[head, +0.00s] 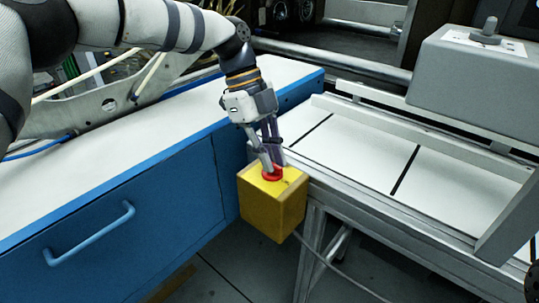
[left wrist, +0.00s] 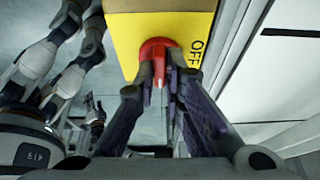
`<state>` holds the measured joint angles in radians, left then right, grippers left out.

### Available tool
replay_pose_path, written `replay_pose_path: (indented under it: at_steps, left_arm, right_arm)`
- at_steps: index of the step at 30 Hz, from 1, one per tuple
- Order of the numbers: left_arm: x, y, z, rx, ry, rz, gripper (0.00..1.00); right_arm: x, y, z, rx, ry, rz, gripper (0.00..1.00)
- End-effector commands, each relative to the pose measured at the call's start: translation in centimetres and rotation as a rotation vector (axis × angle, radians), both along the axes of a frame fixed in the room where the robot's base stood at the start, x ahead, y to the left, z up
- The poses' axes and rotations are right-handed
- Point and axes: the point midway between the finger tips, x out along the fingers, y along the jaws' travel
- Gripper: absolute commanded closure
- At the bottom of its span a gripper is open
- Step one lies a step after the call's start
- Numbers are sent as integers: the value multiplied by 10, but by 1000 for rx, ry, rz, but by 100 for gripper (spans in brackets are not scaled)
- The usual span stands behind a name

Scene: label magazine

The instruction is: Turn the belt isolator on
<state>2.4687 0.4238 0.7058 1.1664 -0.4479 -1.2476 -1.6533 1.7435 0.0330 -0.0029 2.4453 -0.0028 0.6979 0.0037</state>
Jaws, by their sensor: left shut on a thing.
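The belt isolator is a yellow box (head: 272,211) fixed at the corner of the conveyor frame, with a red rotary knob (head: 272,174) on its top face. In the left wrist view the red knob (left wrist: 157,47) sits on the yellow plate (left wrist: 125,40), with the word OFF printed to its right. My left gripper (head: 270,165) comes down from above and is shut on the red knob. My right gripper is not in view.
A blue cabinet (head: 110,240) with a white top and a handle stands left of the isolator. The white conveyor bed (head: 360,155) with black cross lines runs to the right. A grey housing (head: 470,85) stands over it. A cable (head: 335,268) hangs below the box.

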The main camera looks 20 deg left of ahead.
Motion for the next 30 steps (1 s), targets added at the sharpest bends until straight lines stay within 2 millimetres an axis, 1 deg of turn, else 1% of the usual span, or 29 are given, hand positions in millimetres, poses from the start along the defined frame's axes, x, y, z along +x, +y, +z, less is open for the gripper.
replay_pose_path:
  at_steps: [2,3,5,6,17,20,27,30]
  left_arm:
    - [-2,1,-4,5,7,-4,100]
    - [-2,1,-4,5,7,-4,88]
    - [-2,1,-4,5,7,-4,74]
    - [-2,1,-4,5,7,-4,70]
    - [0,1,0,2,2,-1,70]
    - [3,6,13,2,-2,0,70]
    - [12,29,73,4,-1,1,70]
    - [15,36,92,3,0,1,70]
  right_arm:
    - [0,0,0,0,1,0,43]
    - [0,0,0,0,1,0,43]
    - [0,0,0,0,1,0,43]
    - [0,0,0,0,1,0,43]
    - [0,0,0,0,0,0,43]
    - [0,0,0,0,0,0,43]
    - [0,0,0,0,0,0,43]
    - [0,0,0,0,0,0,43]
